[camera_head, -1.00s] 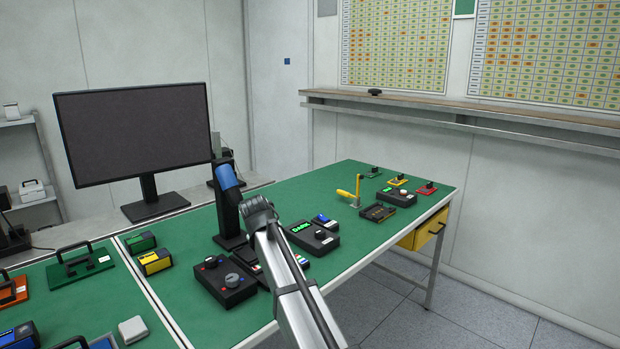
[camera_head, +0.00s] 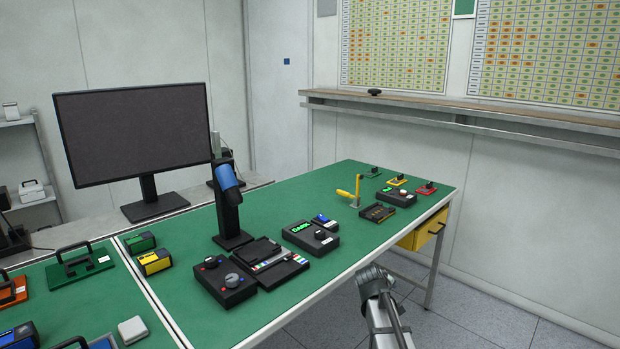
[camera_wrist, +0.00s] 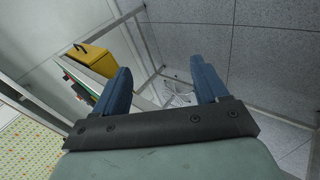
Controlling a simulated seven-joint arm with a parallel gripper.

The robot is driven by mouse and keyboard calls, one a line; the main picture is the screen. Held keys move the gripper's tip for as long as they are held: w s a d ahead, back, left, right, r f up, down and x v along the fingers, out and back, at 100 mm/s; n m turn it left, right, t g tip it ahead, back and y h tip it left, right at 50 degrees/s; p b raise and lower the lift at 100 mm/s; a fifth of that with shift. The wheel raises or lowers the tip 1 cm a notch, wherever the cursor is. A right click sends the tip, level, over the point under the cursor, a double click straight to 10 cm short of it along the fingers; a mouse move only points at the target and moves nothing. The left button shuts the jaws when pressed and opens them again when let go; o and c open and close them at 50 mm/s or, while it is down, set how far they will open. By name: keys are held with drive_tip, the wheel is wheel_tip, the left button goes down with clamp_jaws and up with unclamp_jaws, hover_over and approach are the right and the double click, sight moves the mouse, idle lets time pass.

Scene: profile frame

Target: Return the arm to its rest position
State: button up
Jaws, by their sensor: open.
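My arm shows at the lower right of the head view, past the front edge of the green table (camera_head: 290,290). My gripper (camera_wrist: 165,85) shows in the wrist view with its two blue fingers spread apart and nothing between them. Beyond the fingers are the grey tiled floor and the table's metal legs. The fingers do not show clearly in the head view, where the arm's dark wrist joint hides that end.
A yellow drawer (camera_head: 424,229) hangs under the table's right end; it also shows in the wrist view (camera_wrist: 93,60). Black control boxes (camera_head: 226,281), a stand with a blue device (camera_head: 229,182) and a monitor (camera_head: 135,135) stand on the left. The floor (camera_head: 480,300) at right is clear.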

drive_tip(key=s+a+f+m+g+y, duration=0.1)
drive_tip(key=s+f+m+g, duration=0.15)
drive_tip(key=s+f, duration=1.05)
drive_tip(key=s+a+f+m+g+y, duration=0.1)
drive_tip(key=s+f+g, duration=0.3)
drive_tip(key=s+f, duration=0.85)
drive_tip(key=s+a+f+m+g+y, duration=0.1)
drive_tip(key=s+f+g, duration=0.1)
drive_tip(key=s+f, duration=0.3)
drive_tip(key=s+a+f+m+g+y, duration=0.1)
drive_tip(key=s+f, duration=0.5)
drive_tip(key=s, duration=0.8)
drive_tip(key=s+a+f+m+g, duration=0.2)
drive_tip(key=s+f+m+g, duration=0.1)
drive_tip(key=s, duration=0.7)
wheel_tip(320, 180, down, 2)
drive_tip(key=shift+f+g+y, duration=0.15)
drive_tip(key=shift+g+y, duration=0.25)
drive_tip(key=shift+g, duration=0.15)
drive_tip(key=shift+c, duration=0.3)
